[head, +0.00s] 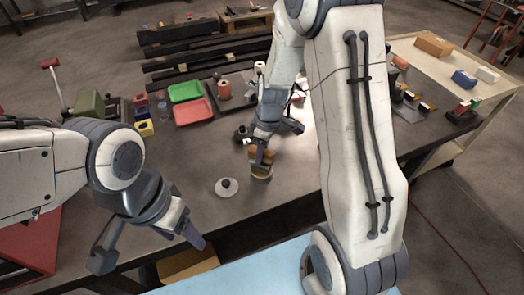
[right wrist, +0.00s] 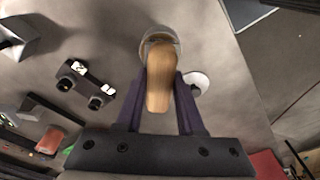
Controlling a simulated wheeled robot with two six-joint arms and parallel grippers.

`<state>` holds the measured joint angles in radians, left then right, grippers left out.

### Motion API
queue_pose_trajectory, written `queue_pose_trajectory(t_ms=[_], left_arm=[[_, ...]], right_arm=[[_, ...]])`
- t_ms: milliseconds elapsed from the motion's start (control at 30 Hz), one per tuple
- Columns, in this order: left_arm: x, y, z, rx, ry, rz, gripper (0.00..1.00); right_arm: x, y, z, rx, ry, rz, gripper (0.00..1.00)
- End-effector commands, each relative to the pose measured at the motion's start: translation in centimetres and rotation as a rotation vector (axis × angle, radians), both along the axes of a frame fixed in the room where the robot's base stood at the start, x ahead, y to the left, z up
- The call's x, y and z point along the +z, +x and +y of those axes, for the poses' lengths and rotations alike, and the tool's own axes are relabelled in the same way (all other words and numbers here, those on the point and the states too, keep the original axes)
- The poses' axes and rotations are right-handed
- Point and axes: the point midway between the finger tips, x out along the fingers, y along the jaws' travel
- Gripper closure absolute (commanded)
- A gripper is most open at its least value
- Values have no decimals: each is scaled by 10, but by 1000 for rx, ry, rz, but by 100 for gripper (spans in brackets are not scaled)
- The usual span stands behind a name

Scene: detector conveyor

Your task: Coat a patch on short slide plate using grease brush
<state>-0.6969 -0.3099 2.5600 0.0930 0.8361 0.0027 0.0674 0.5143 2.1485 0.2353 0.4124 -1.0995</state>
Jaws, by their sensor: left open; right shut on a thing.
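My right gripper (head: 261,160) is shut on the wooden handle of the grease brush (right wrist: 160,82), above the table. The brush handle (head: 260,165) shows just below the fingers in the head view. A round pot with a pale rim (right wrist: 157,38) lies right beyond the brush's far end in the right wrist view. The bristles are hidden, so I cannot tell whether they are in the pot. A white disc lid with a dark knob (head: 228,187) lies beside it. My left gripper (head: 150,252) is open and empty at the table's front edge. I cannot clearly identify the short slide plate.
A small dark fitting with two round knobs (right wrist: 86,84) lies near the brush. Green (head: 185,92) and red trays (head: 193,112) lie further back, with long dark rails (head: 205,50) behind. Small boxes stand at the left back. The table's front middle is mostly clear.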

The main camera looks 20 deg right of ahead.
Motion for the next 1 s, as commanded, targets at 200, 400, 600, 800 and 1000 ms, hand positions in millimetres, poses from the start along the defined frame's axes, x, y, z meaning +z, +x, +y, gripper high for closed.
queue_pose_trajectory(t_ms=[200, 400, 600, 800, 1000], left_arm=[[0, 0, 0, 0, 0, 0, 38], [-2, 0, 0, 0, 0, 0, 38], [-4, 0, 0, 0, 0, 0, 38], [-6, 0, 0, 0, 0, 0, 38], [-9, 0, 0, 0, 0, 0, 38]], right_arm=[[0, 0, 0, 0, 0, 0, 100], [-2, 0, 0, 0, 0, 0, 100], [-4, 0, 0, 0, 0, 0, 100], [-7, 0, 0, 0, 0, 0, 100], [-9, 0, 0, 0, 0, 0, 100]])
